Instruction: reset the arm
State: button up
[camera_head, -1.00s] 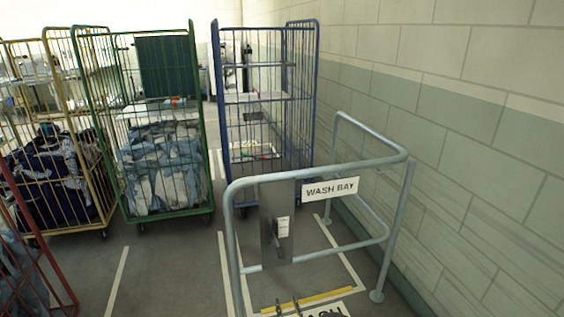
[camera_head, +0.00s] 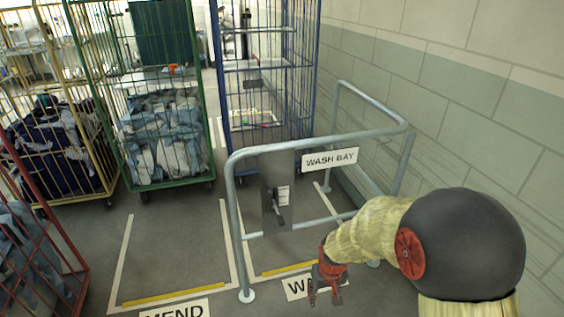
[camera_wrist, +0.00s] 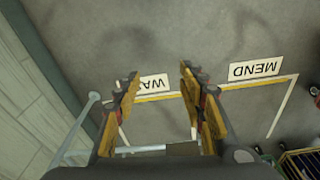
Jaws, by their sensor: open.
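My gripper (camera_head: 326,284) hangs at the end of my arm in the head view, in front of the wash bay rail and above the floor near the WASH label. In the wrist view its two fingers (camera_wrist: 158,95) are spread apart with nothing between them, over grey floor. My arm rises at the lower right of the head view, beside the wall.
A grey rail (camera_head: 320,147) with a WASH BAY sign (camera_head: 330,160) stands close to my gripper. Behind it is a blue cage trolley (camera_head: 268,63). Green (camera_head: 205,100) and yellow (camera_head: 112,165) trolleys hold cloth at left. Floor in front of the MEND label (camera_wrist: 256,69) is clear in the wrist view.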

jog(key=s+d+r+t+p, duration=0.1)
jog(key=s+d+r, duration=0.1)
jog(key=s+r, duration=0.5)
jog(key=s+d+r+m+t+p, duration=0.1)
jog(key=s+r, duration=0.5)
jog(key=r, duration=0.9)
jog(key=s+d+r+t+p, duration=0.2)
jog(key=s+r, duration=0.5)
jog(key=r, duration=0.5)
jog(key=shift+s+d+m, duration=0.3)
jog(key=shift+s+d, duration=0.05)
jog(key=shift+d, duration=0.3)
jog(key=shift+c, duration=0.6)
